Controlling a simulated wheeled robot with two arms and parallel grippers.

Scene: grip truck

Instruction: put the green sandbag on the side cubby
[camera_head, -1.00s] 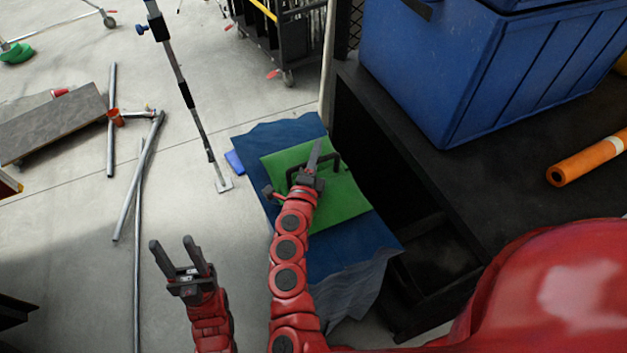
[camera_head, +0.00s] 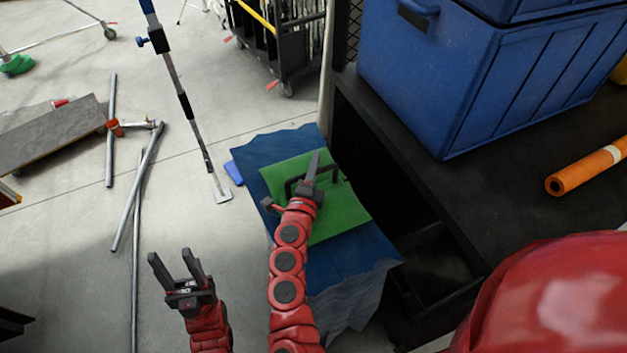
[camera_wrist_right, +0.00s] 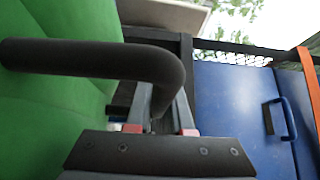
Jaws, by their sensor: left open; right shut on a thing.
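The green sandbag (camera_head: 341,213) with its black handle lies over a blue cloth, left of the black shelf unit; whether it touches the cloth is unclear. My right gripper (camera_head: 312,172) is shut on the handle, which also crosses the wrist view (camera_wrist_right: 95,58) in front of the green bag (camera_wrist_right: 45,120). The side cubby (camera_head: 438,262) is a dark opening in the black shelf unit, just right of the bag; its inside is hard to see. My left gripper (camera_head: 172,262) is open and empty above the floor, left of the bag.
The blue cloth (camera_head: 345,260) spreads beneath the bag. A blue bin (camera_head: 470,85) and an orange roll (camera_head: 585,170) sit on the black top. A stand pole (camera_head: 183,100) and metal pipes (camera_head: 137,200) are to the left.

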